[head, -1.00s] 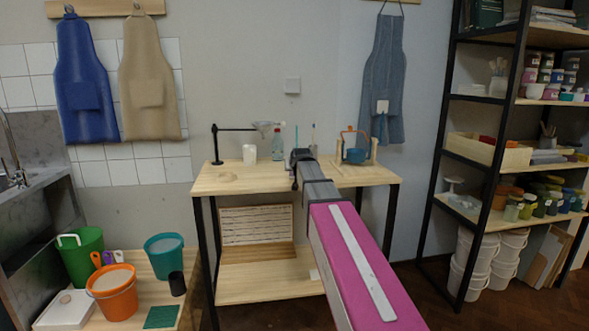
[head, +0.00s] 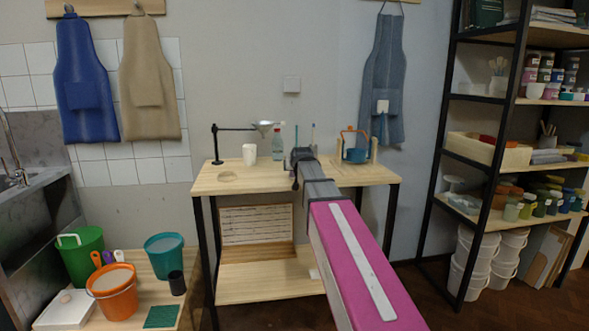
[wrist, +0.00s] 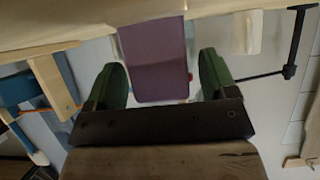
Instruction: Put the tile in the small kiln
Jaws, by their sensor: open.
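A flat purple slab (wrist: 153,60), which looks like the tile, stands on the tabletop in the wrist view, where the scene appears upside down. My gripper (wrist: 161,72) is open, with one green finger on each side of the slab. I see gaps between the fingers and the slab. In the head view my gripper (head: 303,156) is over the worktable (head: 225,180), and my arm hides the slab. I cannot make out a small kiln for certain. A pale ribbed panel (head: 256,224) with a brown base stands on the table's lower shelf.
Tabletop left of the cup is mostly clear. Buckets crowd the low table (head: 150,285).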

